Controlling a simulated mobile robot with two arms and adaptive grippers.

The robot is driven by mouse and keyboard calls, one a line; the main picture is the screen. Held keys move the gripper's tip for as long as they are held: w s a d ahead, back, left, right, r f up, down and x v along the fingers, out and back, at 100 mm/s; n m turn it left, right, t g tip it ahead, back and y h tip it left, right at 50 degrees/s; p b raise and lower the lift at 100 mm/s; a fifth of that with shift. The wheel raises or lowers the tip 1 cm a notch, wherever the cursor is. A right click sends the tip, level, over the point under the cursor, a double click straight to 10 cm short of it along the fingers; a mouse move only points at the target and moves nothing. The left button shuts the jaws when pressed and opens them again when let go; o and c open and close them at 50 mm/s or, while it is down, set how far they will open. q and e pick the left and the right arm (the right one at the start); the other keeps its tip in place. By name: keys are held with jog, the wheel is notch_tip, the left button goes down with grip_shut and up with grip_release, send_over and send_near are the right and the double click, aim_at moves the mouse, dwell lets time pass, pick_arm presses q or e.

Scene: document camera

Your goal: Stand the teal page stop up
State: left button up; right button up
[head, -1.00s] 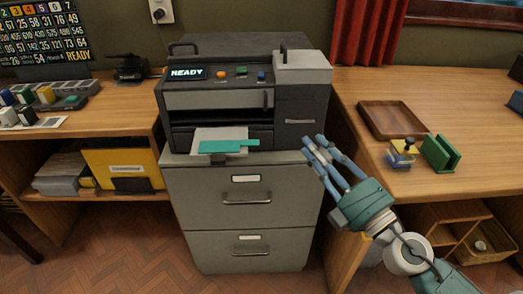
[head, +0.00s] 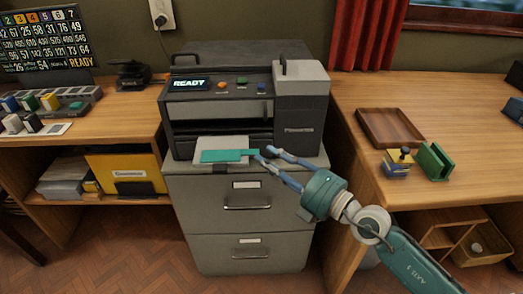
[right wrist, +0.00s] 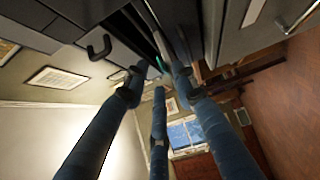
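The teal page stop (head: 222,155) lies flat across the front of the document machine's pale output tray (head: 222,142), its narrow end pointing right. My right gripper (head: 264,153) is at that narrow end, coming in from the right. In the right wrist view its blue fingers (right wrist: 158,76) are spread apart, and a small teal sliver (right wrist: 159,61) of the stop shows beyond and between them. I cannot tell whether a finger touches it. My left gripper is not in view.
The document machine (head: 290,115), its screen reading READY, stands on a grey drawer cabinet (head: 245,265). On the right desk are a wooden tray (head: 390,142), a stamp (head: 398,158) and a green holder (head: 435,160). The left desk carries a block rack (head: 60,100).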

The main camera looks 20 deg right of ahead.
aim_at(230, 156)
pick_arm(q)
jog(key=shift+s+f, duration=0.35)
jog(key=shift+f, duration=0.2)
pick_arm(e)
jog(key=shift+x, duration=1.6)
grip_shut()
jog(key=shift+f, duration=0.1)
